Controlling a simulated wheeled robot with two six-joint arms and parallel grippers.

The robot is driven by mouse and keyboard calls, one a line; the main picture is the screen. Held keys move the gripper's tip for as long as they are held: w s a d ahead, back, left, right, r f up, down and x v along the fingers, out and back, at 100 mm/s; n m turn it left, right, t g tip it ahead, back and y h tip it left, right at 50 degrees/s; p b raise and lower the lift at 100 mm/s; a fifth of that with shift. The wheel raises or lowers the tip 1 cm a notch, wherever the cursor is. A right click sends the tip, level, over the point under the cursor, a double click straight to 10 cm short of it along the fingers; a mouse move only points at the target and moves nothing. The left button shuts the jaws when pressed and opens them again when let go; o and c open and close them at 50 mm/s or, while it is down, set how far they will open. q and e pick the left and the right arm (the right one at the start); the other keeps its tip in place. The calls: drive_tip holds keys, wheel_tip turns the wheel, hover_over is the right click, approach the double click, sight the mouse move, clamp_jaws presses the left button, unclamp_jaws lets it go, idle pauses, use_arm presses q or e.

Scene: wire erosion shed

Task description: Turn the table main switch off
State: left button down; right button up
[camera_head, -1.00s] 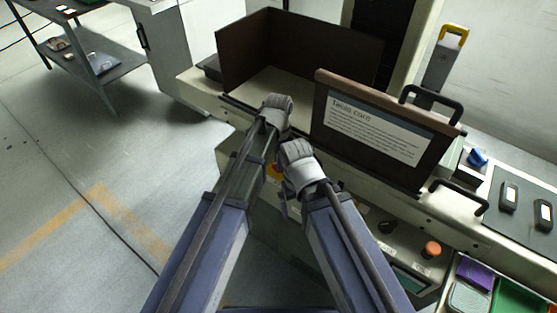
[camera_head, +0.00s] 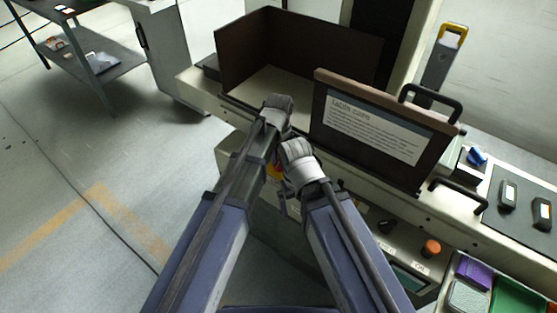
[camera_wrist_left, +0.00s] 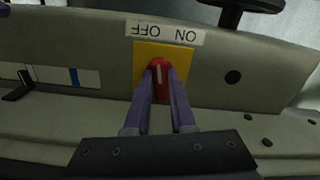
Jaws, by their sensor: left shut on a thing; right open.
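The main switch is a red knob (camera_wrist_left: 160,64) on a yellow plate (camera_wrist_left: 194,50) in the left wrist view. Its label (camera_wrist_left: 165,32) appears upside down, with OFF at the left and ON at the right. A pale line on the knob runs nearly upright in the picture. My left gripper (camera_wrist_left: 160,74) is shut on the knob, with a finger on either side.
A brown-framed sign board (camera_head: 372,127) stands on the machine table above the front panel. An orange button (camera_head: 431,248) and a dark knob (camera_head: 386,226) are on the panel further right. Black handles (camera_head: 459,195) stick out nearby.

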use_arm(q)
drive_tip(key=n, duration=0.6)
drive_tip(key=shift+d, duration=0.15)
drive_tip(key=shift+n, duration=0.4)
drive_tip(key=c, duration=0.8)
unclamp_jaws()
drive_tip(key=shift+o, duration=0.2)
wheel_tip(320, 180, up, 8)
drive_tip(key=p, duration=0.8)
drive_tip(key=shift+f, duration=0.1)
